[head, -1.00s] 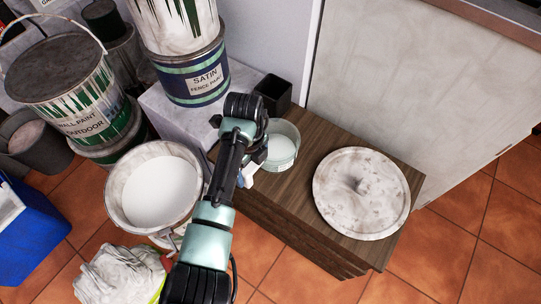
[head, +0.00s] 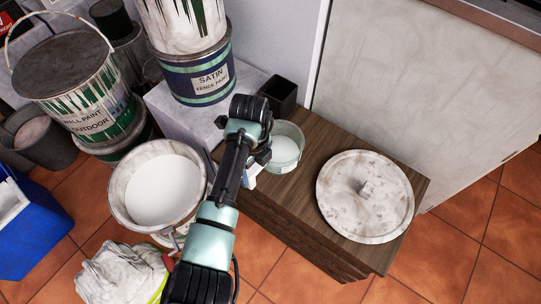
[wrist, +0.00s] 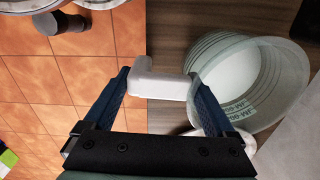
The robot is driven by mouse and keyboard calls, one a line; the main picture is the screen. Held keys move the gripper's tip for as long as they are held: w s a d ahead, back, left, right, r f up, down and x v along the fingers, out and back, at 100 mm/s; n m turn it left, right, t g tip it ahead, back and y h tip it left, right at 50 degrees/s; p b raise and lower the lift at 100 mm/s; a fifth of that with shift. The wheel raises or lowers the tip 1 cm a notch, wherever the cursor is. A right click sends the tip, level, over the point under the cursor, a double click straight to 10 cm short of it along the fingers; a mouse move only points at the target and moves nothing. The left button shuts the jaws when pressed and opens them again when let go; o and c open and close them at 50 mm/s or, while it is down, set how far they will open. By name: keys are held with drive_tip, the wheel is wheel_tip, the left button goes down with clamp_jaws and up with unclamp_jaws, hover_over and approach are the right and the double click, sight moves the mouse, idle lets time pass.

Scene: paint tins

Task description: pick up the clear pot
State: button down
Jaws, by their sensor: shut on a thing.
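My gripper (head: 255,178) is at the pot's left side. In the wrist view its blue fingers (wrist: 158,80) are shut on a white handle-like piece (wrist: 165,88) that reaches to the pot's wall. The exact join is hidden by the right finger. In the head view my wrist hides part of the grip.
A round paint-stained lid (head: 365,196) lies right of the pot on the wooden top (head: 318,230). A small black box (head: 276,95) stands behind it. A bucket of white paint (head: 162,190) is at left. Stacked tins (head: 200,75) stand behind.

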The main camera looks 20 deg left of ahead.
drive_tip(key=shift+r, duration=0.15)
wheel_tip(320, 180, up, 10)
drive_tip(key=p, duration=0.4)
drive_tip(key=shift+c, duration=1.4)
unclamp_jaws()
drive_tip(key=c, duration=1)
